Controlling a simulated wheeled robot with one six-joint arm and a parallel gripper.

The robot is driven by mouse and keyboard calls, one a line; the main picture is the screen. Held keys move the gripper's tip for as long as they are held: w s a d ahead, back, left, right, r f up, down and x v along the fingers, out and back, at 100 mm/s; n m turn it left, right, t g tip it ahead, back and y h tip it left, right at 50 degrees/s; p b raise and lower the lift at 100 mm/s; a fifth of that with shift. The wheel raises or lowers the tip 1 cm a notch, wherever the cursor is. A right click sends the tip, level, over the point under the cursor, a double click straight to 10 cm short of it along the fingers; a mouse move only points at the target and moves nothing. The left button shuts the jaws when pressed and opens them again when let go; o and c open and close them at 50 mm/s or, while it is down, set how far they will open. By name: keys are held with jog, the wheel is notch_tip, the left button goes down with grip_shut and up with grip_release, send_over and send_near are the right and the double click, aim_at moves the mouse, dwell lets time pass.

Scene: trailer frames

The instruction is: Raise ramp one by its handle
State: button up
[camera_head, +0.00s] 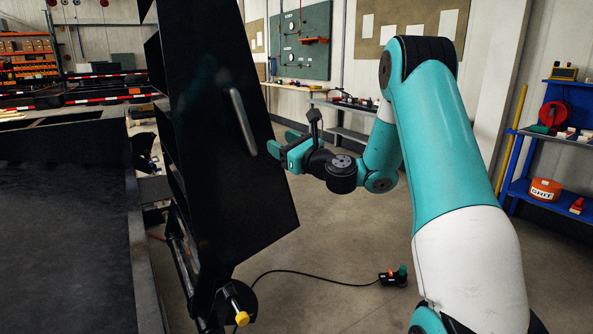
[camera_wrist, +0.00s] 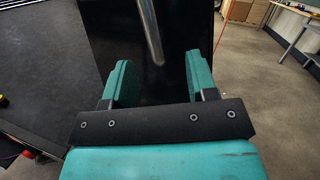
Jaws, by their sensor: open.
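The ramp (camera_head: 215,190) is a tall black panel standing steeply and leaning at the end of the dark trailer bed (camera_head: 65,210). Its handle (camera_head: 243,121) is a grey metal bar on the face toward my arm. My gripper (camera_head: 281,143), with teal fingers, is beside the ramp's right edge, a little below and right of the handle. In the wrist view the open fingers (camera_wrist: 160,80) point at the black ramp face (camera_wrist: 115,25), and the handle (camera_wrist: 152,32) lies ahead between them. Nothing is between the fingers. I cannot tell which ramp number this is.
A yellow-tipped part (camera_head: 240,317) sits at the ramp's foot. A cable runs over the floor to a small black device (camera_head: 393,277). A blue shelf (camera_head: 560,130) stands at the right and a workbench (camera_head: 345,105) at the back. The floor between is mostly clear.

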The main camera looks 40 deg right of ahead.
jog(key=shift+b+v, duration=2)
jog(key=shift+v, duration=0.3)
jog(key=shift+a, duration=0.15)
